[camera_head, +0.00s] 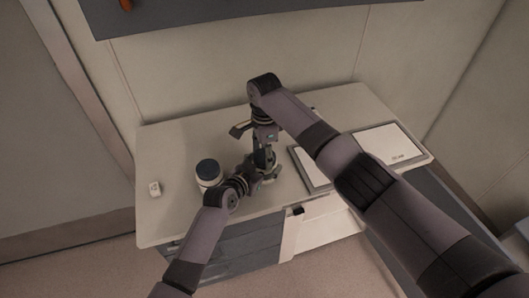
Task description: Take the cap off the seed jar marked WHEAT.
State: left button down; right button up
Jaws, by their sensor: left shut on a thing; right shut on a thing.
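My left gripper (263,174) reaches in from the left, low over the table, and is shut on what seems to be a seed jar, mostly hidden by the grippers. My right gripper (265,152) points down from above, right over the left one, and is shut at the jar's top, where the cap would be. I cannot tell whether the cap is apart from the jar. Another white jar (209,182) with a dark blue cap (208,169) stands upright left of the grippers. I can read WHEAT on neither jar.
The pale table (170,208) has free room at its left and back. A small white item (154,189) lies near the left edge. A flat tray or panel with a pale top (390,143) lies at the right, partly behind my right arm. A dark panel (200,12) hangs above.

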jog(key=c, duration=0.5)
jog(key=o, duration=1.2)
jog(key=shift+r, duration=0.1)
jog(key=shift+r, duration=2.15)
pick_arm(q)
jog(key=shift+c, duration=1.6)
grip_release()
